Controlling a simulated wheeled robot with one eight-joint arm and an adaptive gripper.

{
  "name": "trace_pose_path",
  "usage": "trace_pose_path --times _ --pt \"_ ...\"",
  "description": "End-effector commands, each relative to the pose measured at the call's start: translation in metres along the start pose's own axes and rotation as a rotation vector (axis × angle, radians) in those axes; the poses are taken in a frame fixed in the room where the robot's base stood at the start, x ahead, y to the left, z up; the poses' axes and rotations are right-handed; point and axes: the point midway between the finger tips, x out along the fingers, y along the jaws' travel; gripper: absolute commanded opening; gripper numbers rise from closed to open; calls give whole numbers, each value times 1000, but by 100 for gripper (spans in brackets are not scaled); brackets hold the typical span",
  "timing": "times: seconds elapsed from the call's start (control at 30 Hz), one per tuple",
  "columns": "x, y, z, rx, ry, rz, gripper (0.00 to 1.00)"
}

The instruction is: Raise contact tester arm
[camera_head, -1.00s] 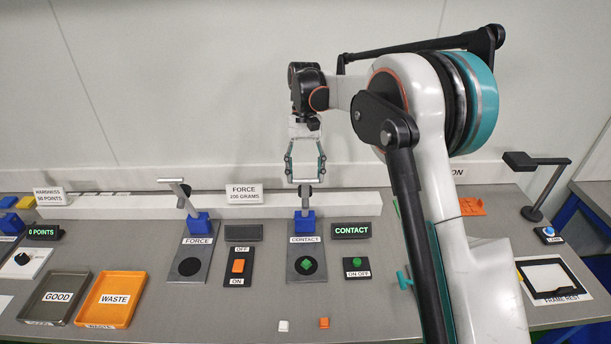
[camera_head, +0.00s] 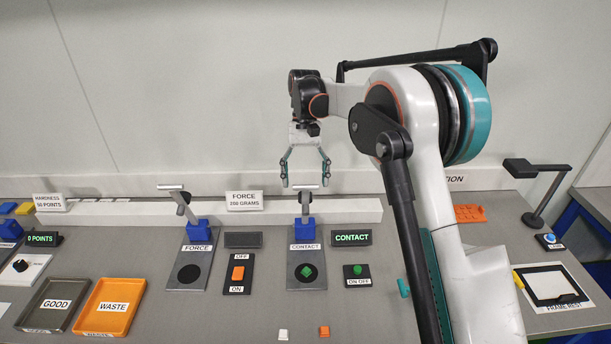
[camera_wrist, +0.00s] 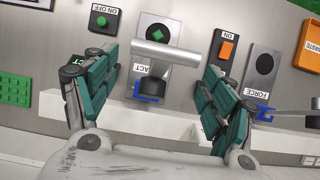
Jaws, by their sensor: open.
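The contact tester stands at the middle of the bench, with a grey base plate (camera_head: 307,256) labelled CONTACT, a blue block (camera_head: 305,228) and a raised grey arm (camera_head: 305,203) topped by a crossbar handle (camera_head: 306,188). A green piece (camera_head: 306,270) sits on the plate's black disc. My gripper (camera_head: 306,184) is open and empty, its fingers spread around or just above the handle. In the wrist view the handle bar (camera_wrist: 165,55) lies between the open fingers of my gripper (camera_wrist: 160,85); touching cannot be told.
The force tester (camera_head: 190,263) stands to the left with its own raised handle. The CONTACT display (camera_head: 352,238) is lit, above a green button (camera_head: 357,269). Small white (camera_head: 283,336) and orange (camera_head: 324,331) pieces lie in front.

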Motion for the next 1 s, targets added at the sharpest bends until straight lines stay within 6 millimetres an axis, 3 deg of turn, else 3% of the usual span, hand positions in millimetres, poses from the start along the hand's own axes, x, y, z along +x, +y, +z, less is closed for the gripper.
trace_pose_path --times 0.17,0.7,1.0 --pt "-10 0 0 0 -1 0 77" --pt "-101 0 0 0 1 0 77" --pt "-119 0 0 0 1 0 77"
